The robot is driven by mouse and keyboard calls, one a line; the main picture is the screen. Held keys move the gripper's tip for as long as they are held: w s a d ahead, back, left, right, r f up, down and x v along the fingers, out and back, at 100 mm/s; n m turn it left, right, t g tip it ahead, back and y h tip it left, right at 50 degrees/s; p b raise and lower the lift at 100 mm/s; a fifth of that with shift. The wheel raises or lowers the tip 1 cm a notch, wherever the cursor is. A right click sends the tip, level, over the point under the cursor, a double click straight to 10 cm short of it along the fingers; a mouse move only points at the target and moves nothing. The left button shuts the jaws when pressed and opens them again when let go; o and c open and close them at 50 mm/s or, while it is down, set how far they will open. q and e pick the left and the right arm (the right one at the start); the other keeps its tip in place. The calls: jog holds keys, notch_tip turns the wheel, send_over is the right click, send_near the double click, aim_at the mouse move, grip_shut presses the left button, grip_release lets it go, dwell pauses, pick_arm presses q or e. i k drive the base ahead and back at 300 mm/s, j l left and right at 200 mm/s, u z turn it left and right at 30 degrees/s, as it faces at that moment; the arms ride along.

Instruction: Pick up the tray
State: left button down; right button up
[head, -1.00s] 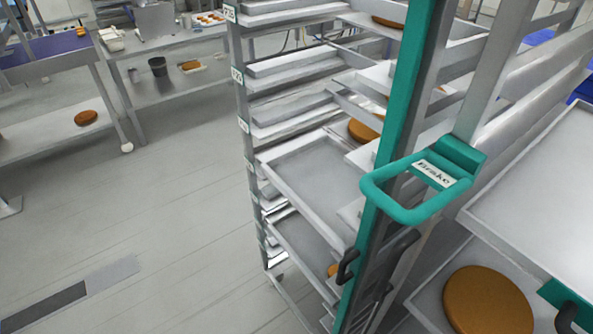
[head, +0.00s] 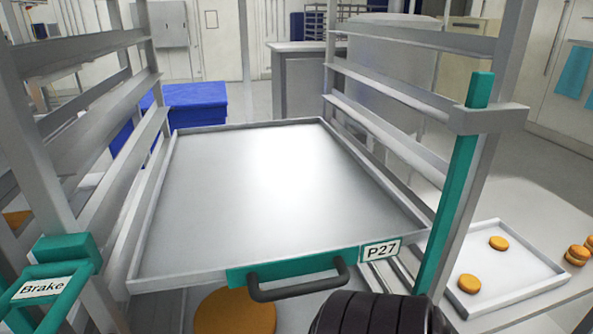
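An empty flat metal tray (head: 275,195) with a raised rim lies level in an open rack. Its front edge carries a green strip (head: 300,270) with a dark bar handle (head: 298,285) and a label reading P27. A dark ribbed part, probably of my own arm, shows at the bottom edge just in front of the tray's handle. Neither gripper's fingers can be seen, and nothing is seen holding the tray.
Rack posts with shelf rails stand on both sides, with a green Brake handle (head: 50,275) at left. A brown round (head: 235,312) lies below the tray. At right, another tray (head: 510,285) with small rounds rests on a table. A blue box (head: 195,104) stands behind.

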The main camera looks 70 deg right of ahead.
aim_at(521, 272)
jog(key=z, duration=3.5)
